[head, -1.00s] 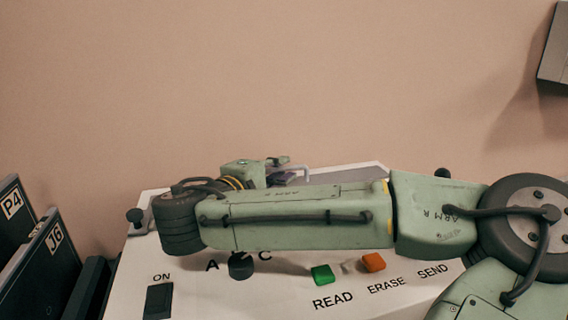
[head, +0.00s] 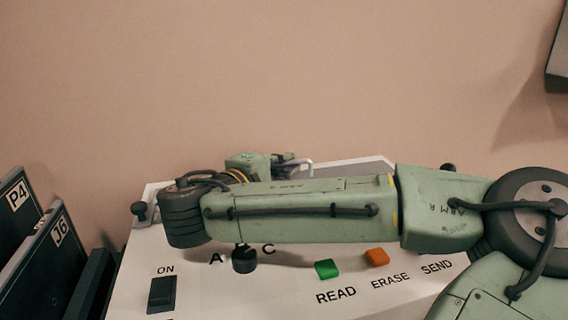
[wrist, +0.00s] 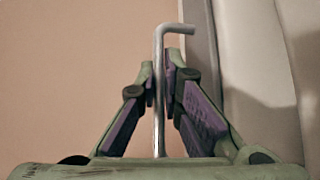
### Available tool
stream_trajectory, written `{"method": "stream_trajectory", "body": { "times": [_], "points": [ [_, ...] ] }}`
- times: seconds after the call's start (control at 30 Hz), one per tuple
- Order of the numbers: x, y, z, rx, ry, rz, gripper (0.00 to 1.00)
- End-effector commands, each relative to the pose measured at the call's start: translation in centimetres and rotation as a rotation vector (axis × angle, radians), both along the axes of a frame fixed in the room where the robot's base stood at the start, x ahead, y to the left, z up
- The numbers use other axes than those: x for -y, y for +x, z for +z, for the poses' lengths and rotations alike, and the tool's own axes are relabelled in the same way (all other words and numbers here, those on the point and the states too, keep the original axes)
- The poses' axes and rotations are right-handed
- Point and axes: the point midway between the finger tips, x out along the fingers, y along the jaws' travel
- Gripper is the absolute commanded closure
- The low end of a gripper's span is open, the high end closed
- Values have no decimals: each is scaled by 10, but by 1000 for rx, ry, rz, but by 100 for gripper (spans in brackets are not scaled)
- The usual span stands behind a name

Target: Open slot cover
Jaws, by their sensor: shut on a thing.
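My gripper (head: 290,168) is at the back of the white console (head: 215,292), partly behind my forearm in the head view. In the wrist view my gripper (wrist: 163,85) has its two purple-padded fingers closed around a thin bent metal handle (wrist: 176,28). The handle stands up between the fingers and bends to the right at its top. The handle also shows in the head view (head: 303,162), at the fingertips. A pale panel (wrist: 262,85) is just right of the fingers in the wrist view. I cannot tell which surface is the slot cover; my arm hides much of the console top.
The console front has an ON switch (head: 162,294), a black A/C knob (head: 244,260), a green READ button (head: 327,269) and an orange ERASE button (head: 377,257). Dark panels marked P4 (head: 18,196) and J6 (head: 59,232) stand at left. A wall stands close behind.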

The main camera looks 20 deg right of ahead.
Motion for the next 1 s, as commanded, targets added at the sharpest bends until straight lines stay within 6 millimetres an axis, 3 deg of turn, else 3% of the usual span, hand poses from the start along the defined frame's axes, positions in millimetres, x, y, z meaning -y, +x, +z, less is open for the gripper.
{"method": "stream_trajectory", "body": {
  "times": [0.47, 0.97, 1.0],
  "points": [
    [-1, 7, -6, 4, 2, 4, 100],
    [0, 14, 0, -1, -3, 0, 100],
    [0, 14, 0, -1, -3, 0, 91]
  ]
}}
